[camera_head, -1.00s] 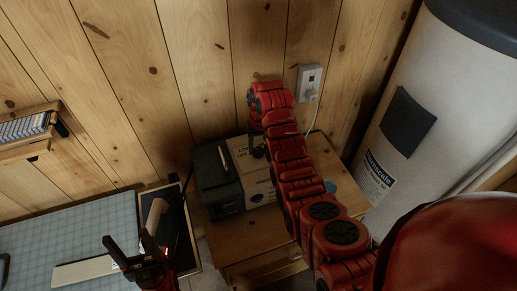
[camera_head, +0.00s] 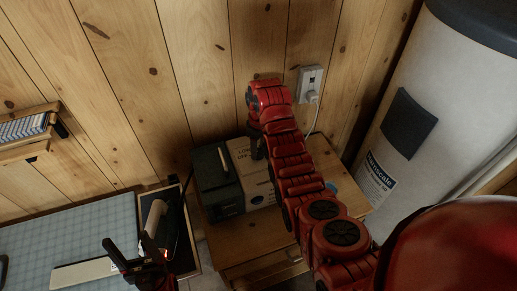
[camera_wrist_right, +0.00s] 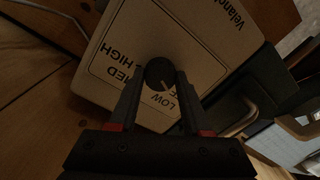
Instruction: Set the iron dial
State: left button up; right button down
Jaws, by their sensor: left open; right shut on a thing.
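The iron (camera_head: 218,181) is a dark green and cream box with a handle, standing on a small wooden cabinet. Its cream panel (camera_wrist_right: 113,43) carries the words HIGH, MED, LOW and a partly hidden OFF around a round black dial (camera_wrist_right: 158,73). A pale mark on the dial points towards the LOW side, though its exact setting is hard to read. My right gripper (camera_wrist_right: 160,88) is shut on the dial, one finger at each side. In the head view my right arm covers part of the panel. My left gripper (camera_head: 131,254) is open and empty, above the blue mat's right end.
The wooden cabinet (camera_head: 262,240) stands against the plank wall. A white tank (camera_head: 400,130) is to the right, and a wall socket (camera_head: 310,82) with a cord is behind. A blue grid mat (camera_head: 70,225) and a dark tray (camera_head: 184,238) lie left of the cabinet.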

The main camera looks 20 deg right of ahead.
dwell(0.3)
jog(key=shift+c, duration=1.8)
grip_release()
jog(key=shift+r, duration=0.15)
notch_tip(320, 180, up, 10)
jog(key=f+p, duration=0.1)
jog(key=p, duration=0.8)
notch_tip(320, 180, up, 8)
send_over(259, 150)
jog(key=shift+d, duration=0.2)
